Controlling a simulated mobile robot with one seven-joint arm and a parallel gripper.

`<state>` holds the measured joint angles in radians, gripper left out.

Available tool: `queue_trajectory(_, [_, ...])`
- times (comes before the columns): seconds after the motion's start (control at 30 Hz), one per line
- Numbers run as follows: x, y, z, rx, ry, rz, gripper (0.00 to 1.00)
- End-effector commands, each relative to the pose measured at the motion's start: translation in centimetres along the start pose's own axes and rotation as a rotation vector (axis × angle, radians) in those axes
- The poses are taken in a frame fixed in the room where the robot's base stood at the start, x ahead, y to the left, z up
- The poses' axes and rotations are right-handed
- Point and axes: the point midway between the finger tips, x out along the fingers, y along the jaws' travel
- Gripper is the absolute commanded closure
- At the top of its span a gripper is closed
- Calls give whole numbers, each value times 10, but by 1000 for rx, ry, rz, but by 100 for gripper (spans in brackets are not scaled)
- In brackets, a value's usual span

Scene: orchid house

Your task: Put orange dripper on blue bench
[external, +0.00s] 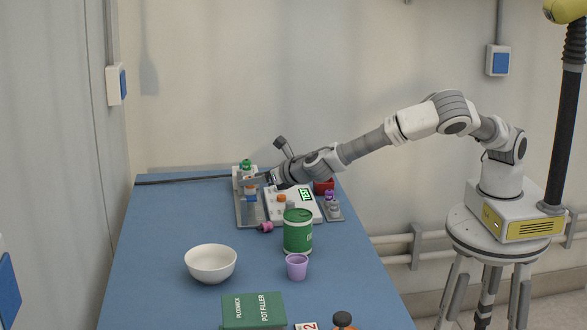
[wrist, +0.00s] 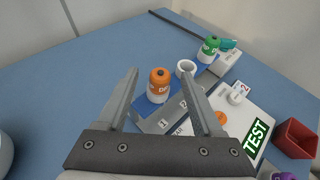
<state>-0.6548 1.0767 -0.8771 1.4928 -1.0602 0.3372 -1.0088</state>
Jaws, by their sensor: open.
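The orange dripper (wrist: 159,86), a white bottle with an orange cap and orange label, stands upright on a blue patch of the grey rack (wrist: 160,124). It also shows small in the external view (external: 252,192), partly covered by my gripper. My gripper (wrist: 161,77) is open, with one finger on each side of the dripper in the wrist view; I cannot tell whether either touches it. In the external view my gripper (external: 268,181) is at the rack from the right. The blue bench (external: 160,245) has a wide bare surface left of the rack.
A green-capped dripper (wrist: 208,48) and a white ring (wrist: 186,68) are beyond the orange dripper. A white tester reading TEST (external: 300,203) and a red box (external: 324,186) are to the right.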

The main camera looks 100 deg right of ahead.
Motion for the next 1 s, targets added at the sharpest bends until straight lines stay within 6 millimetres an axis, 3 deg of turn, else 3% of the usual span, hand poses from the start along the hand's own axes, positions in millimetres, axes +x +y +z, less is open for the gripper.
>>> queue_trajectory(0.13, [18,0,0,1,-1,-1,32])
queue_trajectory(0.43, [22,0,0,1,0,0,32])
queue_trajectory(0.8, [21,0,0,0,0,0,99])
queue_trajectory(1.0, [21,0,0,1,0,-1,100])
